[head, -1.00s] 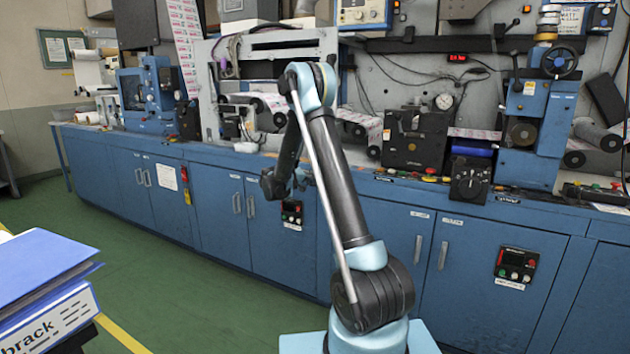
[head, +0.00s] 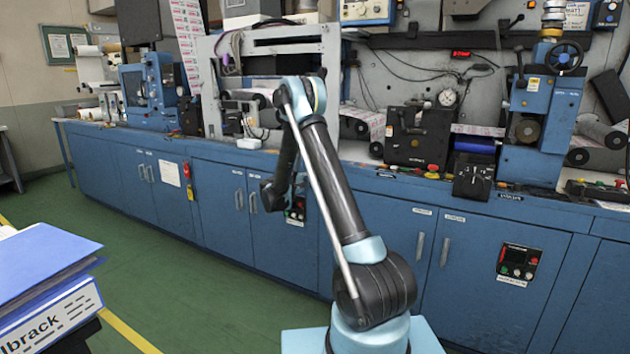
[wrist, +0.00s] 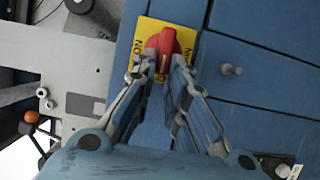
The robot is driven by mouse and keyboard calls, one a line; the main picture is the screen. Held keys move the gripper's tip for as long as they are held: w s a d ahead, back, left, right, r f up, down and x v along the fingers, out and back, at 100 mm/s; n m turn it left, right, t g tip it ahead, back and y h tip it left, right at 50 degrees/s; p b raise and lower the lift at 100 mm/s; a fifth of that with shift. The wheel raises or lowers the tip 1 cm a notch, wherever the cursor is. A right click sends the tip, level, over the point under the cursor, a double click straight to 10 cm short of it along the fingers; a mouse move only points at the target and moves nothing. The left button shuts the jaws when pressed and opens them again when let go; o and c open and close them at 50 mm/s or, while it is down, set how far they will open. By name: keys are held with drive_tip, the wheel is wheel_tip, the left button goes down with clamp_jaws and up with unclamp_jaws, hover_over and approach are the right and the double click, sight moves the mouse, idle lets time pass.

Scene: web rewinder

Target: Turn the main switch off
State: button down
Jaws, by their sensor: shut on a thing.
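The main switch is a red rotary knob (wrist: 167,42) on a yellow plate (wrist: 150,28) with dark lettering, fixed to a blue panel. In the wrist view the knob's grip ridge runs roughly up and down the picture. My gripper (wrist: 164,66) has its two fingertips at the knob's sides, closed on it. The fingers cover the lower part of the knob and plate. In the head view my gripper (head: 271,196) is at the front of the blue cabinets; I cannot make out the switch there, behind my arm.
The long blue cabinet row (head: 222,205) carries rewinder machinery on top. A small black control box (head: 518,262) is on a right-hand door. A blue binder (head: 45,260) is at the left front. Green floor (head: 200,300) lies open before the cabinets.

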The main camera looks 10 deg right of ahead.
drive_tip(key=shift+a+f, duration=0.1)
drive_tip(key=shift+f, duration=0.05)
drive_tip(key=c, duration=1.6)
unclamp_jaws()
drive_tip(key=v, duration=1.2)
drive_tip(key=shift+w, duration=0.1)
